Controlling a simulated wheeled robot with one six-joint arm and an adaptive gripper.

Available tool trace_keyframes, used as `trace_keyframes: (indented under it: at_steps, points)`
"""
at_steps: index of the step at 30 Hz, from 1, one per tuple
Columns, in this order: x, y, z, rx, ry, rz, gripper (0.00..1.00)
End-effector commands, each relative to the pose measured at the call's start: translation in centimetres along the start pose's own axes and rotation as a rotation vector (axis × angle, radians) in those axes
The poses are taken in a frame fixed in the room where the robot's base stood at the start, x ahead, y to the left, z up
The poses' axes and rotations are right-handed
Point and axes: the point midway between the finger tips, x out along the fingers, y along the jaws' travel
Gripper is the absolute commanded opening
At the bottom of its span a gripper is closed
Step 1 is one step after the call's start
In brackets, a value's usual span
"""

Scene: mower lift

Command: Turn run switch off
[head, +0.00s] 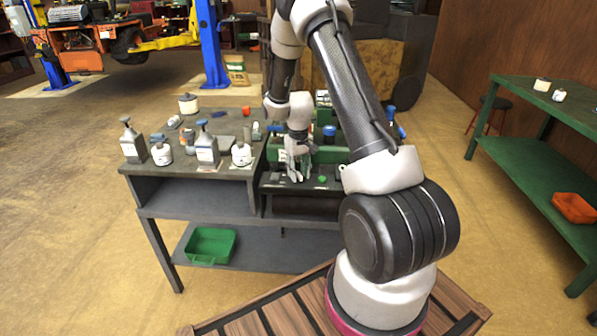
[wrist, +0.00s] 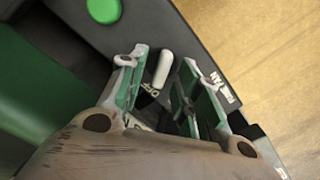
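The run switch shows in the wrist view as a short white lever (wrist: 163,68) on a dark panel (wrist: 208,35). Lettering that seems to read "OFF" sits close to the lever's lower end. My gripper (wrist: 160,64) is open, with one finger on each side of the lever and a visible gap to both. In the head view my gripper (head: 293,176) points down at the dark panel on the bench's right part; the lever cannot be made out there.
A green round button (wrist: 103,9) sits on the same panel, left of the lever, with green machine housing (wrist: 30,85) beyond. Several bottles and jars stand on the grey bench (head: 190,183) to the left. A green bin (head: 211,246) lies on its lower shelf.

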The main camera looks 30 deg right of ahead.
Motion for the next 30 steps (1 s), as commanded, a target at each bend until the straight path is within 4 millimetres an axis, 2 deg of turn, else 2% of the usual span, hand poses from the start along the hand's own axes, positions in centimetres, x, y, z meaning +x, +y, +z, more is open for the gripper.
trace_keyframes:
  at_steps: [4,7,15,21,25,30]
  points:
    - [-0.3,0.0,0.0,0.0,0.0,0.0,0.33]
    - [-1.3,0.0,-0.1,0.0,0.002,0.0,0.33]
    - [-7.2,0.0,-0.1,0.0,0.004,0.0,0.33]
    - [-10.7,0.0,-0.1,0.0,0.002,0.0,0.33]
    - [-11.7,0.0,0.0,0.0,0.0,0.0,0.33]
    - [-12.0,0.0,0.0,0.0,0.0,0.0,0.33]
